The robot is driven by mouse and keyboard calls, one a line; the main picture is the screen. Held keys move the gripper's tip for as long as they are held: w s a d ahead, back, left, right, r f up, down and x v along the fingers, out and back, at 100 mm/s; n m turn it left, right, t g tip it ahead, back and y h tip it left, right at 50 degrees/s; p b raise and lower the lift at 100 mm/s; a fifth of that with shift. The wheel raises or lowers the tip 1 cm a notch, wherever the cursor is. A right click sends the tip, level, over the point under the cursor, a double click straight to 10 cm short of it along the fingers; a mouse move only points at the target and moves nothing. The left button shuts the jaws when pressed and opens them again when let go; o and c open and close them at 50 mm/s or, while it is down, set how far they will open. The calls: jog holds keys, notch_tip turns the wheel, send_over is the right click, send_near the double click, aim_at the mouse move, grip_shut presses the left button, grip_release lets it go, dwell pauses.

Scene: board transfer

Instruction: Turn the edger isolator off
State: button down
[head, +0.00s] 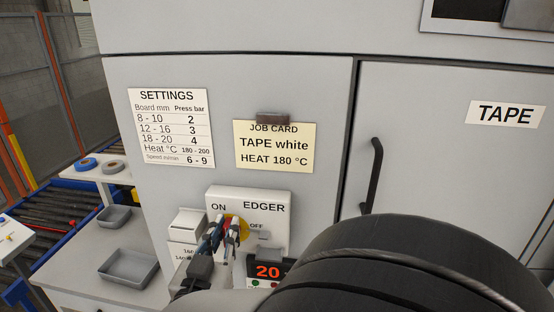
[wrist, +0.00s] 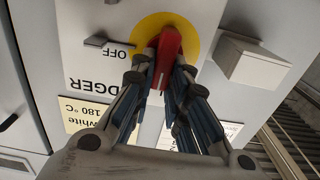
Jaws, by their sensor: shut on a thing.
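The edger isolator is a red handle (wrist: 168,52) on a yellow disc (wrist: 185,25); the disc also shows in the head view (head: 243,226). It sits on a white panel (head: 275,197) marked EDGER, with ON at its upper left and OFF at its right in the head view. My gripper (wrist: 163,75) is shut on the red handle, one finger on each side. In the wrist view the handle stands roughly upright, not turned toward the OFF label. The fingers hide much of the handle in the head view, where my gripper (head: 226,232) also shows.
A small grey tab (head: 264,235) sticks out by OFF. A white box (head: 187,224) protrudes left of the panel; a red display (head: 268,271) is below. A settings sheet (head: 170,130) and job card (head: 272,150) are above. A black door handle (head: 373,175) is right.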

jog(key=shift+d+f+m+b, duration=0.3)
jog(key=shift+m+b, duration=2.4)
jog(key=shift+m, duration=0.25)
jog(key=shift+d+f+m+b, duration=0.25)
jog(key=shift+m+b, duration=2.4)
jog(key=shift+m, duration=0.25)
jog(key=shift+d+f+m+b, duration=0.3)
jog(key=shift+m+b, duration=2.4)
jog(key=shift+m, duration=0.25)
jog(key=c, duration=1.6)
grip_release()
jog(key=shift+o, duration=0.2)
